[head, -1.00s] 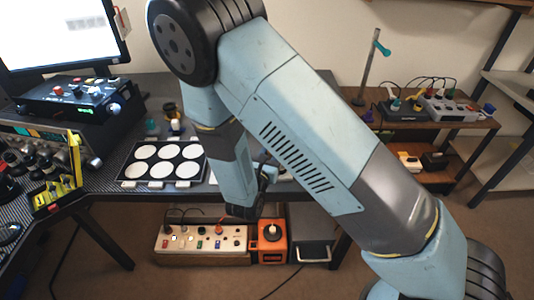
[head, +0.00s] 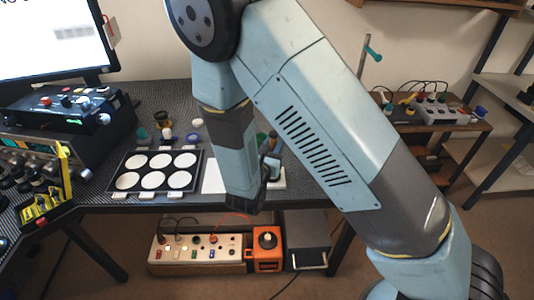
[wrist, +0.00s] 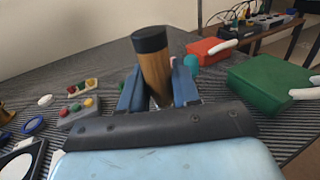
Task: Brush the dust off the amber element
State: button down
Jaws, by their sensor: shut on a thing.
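My gripper (wrist: 160,90) is shut on a brown cylinder with a black end (wrist: 152,68), which stands up between the two blue fingers, slightly tilted. I cannot tell whether it is the brush; its lower end is hidden by the gripper. I cannot pick out the amber element for sure. A brownish cylinder (wrist: 6,113) shows at the left edge of the wrist view, cut off.
A black tray with several white discs (head: 112,190) lies on the bench, with small jars (head: 166,136) behind it. In the wrist view, a grey block with coloured knobs (wrist: 78,113) stands left, and red (wrist: 208,48) and green (wrist: 270,85) boxes stand right.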

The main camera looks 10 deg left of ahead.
aim_at(272, 139)
jog(key=shift+r, duration=1.85)
